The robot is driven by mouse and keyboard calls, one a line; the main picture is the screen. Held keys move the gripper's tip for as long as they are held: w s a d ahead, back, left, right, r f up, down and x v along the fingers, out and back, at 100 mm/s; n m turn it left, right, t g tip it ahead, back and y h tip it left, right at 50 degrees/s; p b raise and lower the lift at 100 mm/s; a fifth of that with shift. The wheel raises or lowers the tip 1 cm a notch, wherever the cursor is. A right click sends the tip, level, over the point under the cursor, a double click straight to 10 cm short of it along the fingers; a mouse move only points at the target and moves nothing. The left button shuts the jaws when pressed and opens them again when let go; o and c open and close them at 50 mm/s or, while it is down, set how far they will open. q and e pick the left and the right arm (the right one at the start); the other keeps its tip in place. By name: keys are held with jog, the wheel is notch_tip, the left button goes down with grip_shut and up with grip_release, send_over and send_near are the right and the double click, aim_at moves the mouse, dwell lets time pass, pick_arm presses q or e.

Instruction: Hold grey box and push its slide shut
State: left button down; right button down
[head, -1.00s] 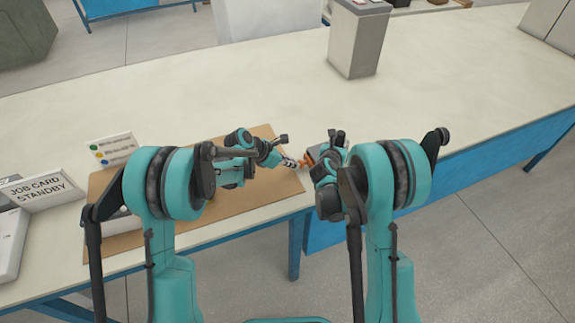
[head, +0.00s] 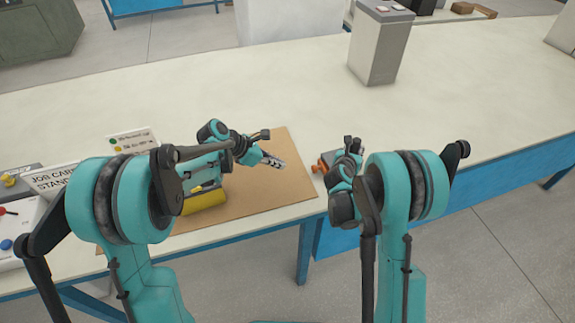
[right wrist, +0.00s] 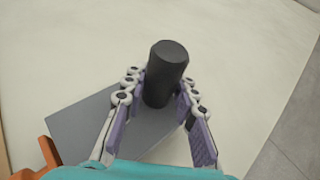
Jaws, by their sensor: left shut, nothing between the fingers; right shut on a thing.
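The grey box (right wrist: 75,125) is a flat grey slab under my right gripper in the right wrist view. A dark upright cylinder (right wrist: 165,75) stands on it between the fingers. My right gripper (right wrist: 164,97) is shut on this cylinder. An orange part (right wrist: 42,160) shows at the box's left end; it also shows in the head view (head: 320,166), beside my right gripper (head: 346,152). My left gripper (head: 279,163) is shut and empty, left of the orange part with a gap between. Whether the slide is shut I cannot tell.
Cards and a panel with buttons (head: 12,240) stand at the left. A grey bin (head: 378,50) stands at the back. The middle table is clear.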

dwell(0.3)
jog(key=c, duration=1.1)
grip_release()
jog(key=v, duration=1.2)
jog(key=shift+d, duration=0.1)
